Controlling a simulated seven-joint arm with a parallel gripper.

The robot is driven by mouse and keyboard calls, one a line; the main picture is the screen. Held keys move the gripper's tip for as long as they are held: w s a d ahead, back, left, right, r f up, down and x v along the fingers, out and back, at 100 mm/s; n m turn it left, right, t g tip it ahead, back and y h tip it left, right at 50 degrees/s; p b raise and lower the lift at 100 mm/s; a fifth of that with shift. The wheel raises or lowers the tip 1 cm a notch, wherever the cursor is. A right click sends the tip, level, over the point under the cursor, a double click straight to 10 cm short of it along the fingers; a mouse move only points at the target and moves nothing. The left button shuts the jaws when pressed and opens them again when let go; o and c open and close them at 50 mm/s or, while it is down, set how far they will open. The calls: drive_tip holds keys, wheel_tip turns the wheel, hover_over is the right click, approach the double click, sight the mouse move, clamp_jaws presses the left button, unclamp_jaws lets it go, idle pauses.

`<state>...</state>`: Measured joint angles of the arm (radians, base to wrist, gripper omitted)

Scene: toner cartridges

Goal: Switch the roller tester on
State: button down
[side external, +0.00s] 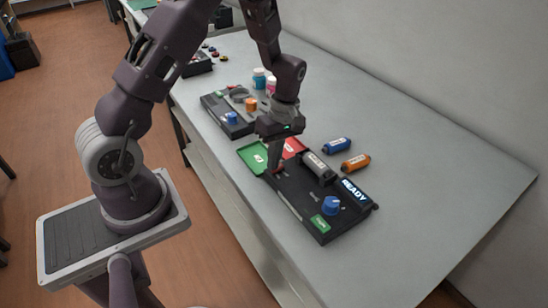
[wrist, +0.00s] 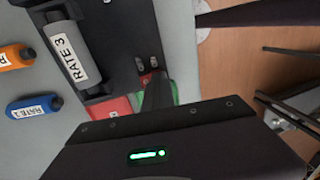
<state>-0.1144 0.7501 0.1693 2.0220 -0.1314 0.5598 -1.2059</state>
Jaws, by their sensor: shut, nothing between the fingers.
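The roller tester (side external: 300,208) is a black unit on the grey table, with a lit display (side external: 355,191) reading READY, a blue knob (side external: 331,205) and a green label (side external: 319,223). A grey roller marked RATE 3 (wrist: 74,52) lies in its cradle; it also shows in the side view (side external: 318,165). My gripper (side external: 277,171) is shut and empty, pointing down at the tester's far left end. A small reddish part (wrist: 147,79) shows beside the fingers in the wrist view; whether they touch it I cannot tell.
A green tray (side external: 250,155) and a red tray (side external: 293,146) adjoin the tester's far end. A blue cartridge (side external: 336,145) and an orange cartridge (side external: 355,162) lie to the right. Another black unit (side external: 226,115) stands farther back. The table's right side is clear.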

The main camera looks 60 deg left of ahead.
drive_tip(key=shift+f, duration=0.15)
drive_tip(key=shift+w, duration=0.85)
drive_tip(key=shift+s, duration=0.1)
drive_tip(key=shift+r, duration=0.3)
wheel_tip(320, 180, up, 14)
drive_tip(key=w, duration=0.2)
drive_tip(key=shift+w+f, duration=0.25)
drive_tip(key=shift+w, duration=0.1)
